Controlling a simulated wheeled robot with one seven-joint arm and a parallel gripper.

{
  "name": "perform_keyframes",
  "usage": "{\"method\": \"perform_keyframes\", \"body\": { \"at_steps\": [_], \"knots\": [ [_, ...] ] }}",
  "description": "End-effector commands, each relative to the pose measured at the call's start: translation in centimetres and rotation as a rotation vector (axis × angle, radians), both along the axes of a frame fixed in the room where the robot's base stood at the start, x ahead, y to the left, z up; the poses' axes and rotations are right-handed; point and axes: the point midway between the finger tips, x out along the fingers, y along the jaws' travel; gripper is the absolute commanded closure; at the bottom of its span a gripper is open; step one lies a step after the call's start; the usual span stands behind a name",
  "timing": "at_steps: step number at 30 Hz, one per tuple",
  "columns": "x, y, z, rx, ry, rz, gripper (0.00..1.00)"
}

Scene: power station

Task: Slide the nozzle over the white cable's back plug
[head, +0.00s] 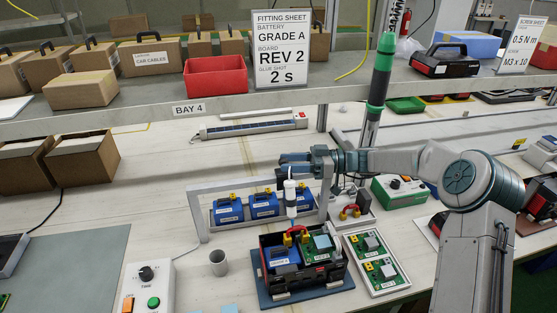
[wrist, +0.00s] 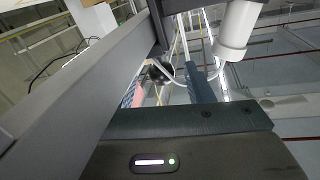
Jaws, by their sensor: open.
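My gripper (head: 284,166) is open in the head view, its fingers pointing left above the black tray. A white dispenser with a narrow lower end, the nozzle (head: 291,210), hangs upright just below the gripper, over the tray. A white cylinder (wrist: 237,30), likely part of it, shows in the wrist view, outside the fingers. The gripper fingers (wrist: 165,88) stand apart there, with a dark round thing and a thin white line beyond. In the black tray (head: 322,275) are a blue battery, a green board and yellow-and-red plugs (head: 297,236). The white cable and its back plug cannot be made out clearly.
A grey frame (head: 196,212) stands around several blue batteries behind the tray. A grey cup (head: 218,263) and a button box (head: 147,288) are to the left. A white tray of green boards (head: 377,262) is to the right. A shelf (head: 200,108) crosses behind.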

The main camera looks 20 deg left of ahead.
Motion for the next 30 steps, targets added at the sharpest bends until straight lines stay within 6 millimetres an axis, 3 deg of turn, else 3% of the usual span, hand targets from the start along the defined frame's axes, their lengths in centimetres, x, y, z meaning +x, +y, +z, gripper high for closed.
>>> {"method": "perform_keyframes", "body": {
  "at_steps": [6, 18, 19, 24, 30],
  "knots": [
    [-1.1, 3.0, 0.1, -0.001, 0.000, 0.002, 0.53],
    [-1.5, 3.8, -0.1, -0.001, -0.001, 0.002, 0.53],
    [-1.5, 3.8, 0.0, -0.001, -0.001, 0.002, 0.56],
    [-1.4, 3.8, 0.0, -0.001, -0.001, 0.002, 1.00],
    [-1.1, 3.5, -0.2, 0.000, -0.002, -0.001, 1.00]
  ]
}}
